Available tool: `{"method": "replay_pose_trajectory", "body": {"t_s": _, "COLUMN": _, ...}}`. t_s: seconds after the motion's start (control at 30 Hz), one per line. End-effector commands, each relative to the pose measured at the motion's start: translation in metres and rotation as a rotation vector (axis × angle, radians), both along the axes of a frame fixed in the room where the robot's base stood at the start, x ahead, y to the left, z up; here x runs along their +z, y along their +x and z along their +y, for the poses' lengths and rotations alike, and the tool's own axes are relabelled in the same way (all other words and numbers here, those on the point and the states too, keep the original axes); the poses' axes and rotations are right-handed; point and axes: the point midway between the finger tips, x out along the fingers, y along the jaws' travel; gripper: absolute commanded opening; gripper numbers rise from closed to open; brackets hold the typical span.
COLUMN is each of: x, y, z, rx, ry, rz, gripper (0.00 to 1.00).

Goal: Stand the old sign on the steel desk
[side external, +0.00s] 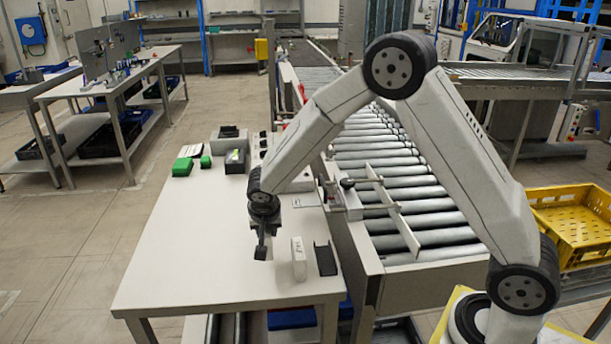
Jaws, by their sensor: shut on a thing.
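My gripper (263,250) points down over the front part of a pale grey table (170,285), which looks like the steel desk. It is shut on a small dark grey thing, mostly hidden by the jaws; I cannot tell whether that is the old sign. A white upright piece with faint marks (298,260) stands just right of the gripper, apparently apart from it. A dark upright piece (325,259) stands right of the white one. I cannot tell for sure which thing is the old sign.
Green boxes (182,167) and a dark box (235,162) sit at the table's back. A roller conveyor (420,205) with a metal rail runs along the right side. A yellow crate (572,222) is at far right. The table's left front is clear.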

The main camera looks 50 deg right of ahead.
Motion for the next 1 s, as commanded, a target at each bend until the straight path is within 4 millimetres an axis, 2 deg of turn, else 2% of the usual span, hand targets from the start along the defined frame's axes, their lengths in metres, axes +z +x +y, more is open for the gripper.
{"method": "replay_pose_trajectory", "body": {"t_s": 0.3, "x": -0.030, "y": 0.002, "z": 0.000, "rx": 0.001, "ry": -0.001, "rz": 0.001, "gripper": 0.00}}
{"method": "replay_pose_trajectory", "body": {"t_s": 0.8, "x": -0.036, "y": 0.002, "z": 0.000, "rx": 0.000, "ry": 0.000, "rz": 0.000, "gripper": 0.00}}
{"method": "replay_pose_trajectory", "body": {"t_s": 0.83, "x": -0.036, "y": 0.002, "z": 0.000, "rx": 0.000, "ry": 0.000, "rz": 0.000, "gripper": 0.44}}
{"method": "replay_pose_trajectory", "body": {"t_s": 0.9, "x": -0.035, "y": 0.002, "z": 0.000, "rx": 0.000, "ry": 0.000, "rz": 0.000, "gripper": 0.67}}
{"method": "replay_pose_trajectory", "body": {"t_s": 0.93, "x": -0.035, "y": 0.002, "z": 0.000, "rx": 0.000, "ry": 0.000, "rz": 0.000, "gripper": 0.70}}
{"method": "replay_pose_trajectory", "body": {"t_s": 1.0, "x": -0.035, "y": 0.002, "z": 0.000, "rx": 0.000, "ry": 0.000, "rz": 0.000, "gripper": 0.70}}
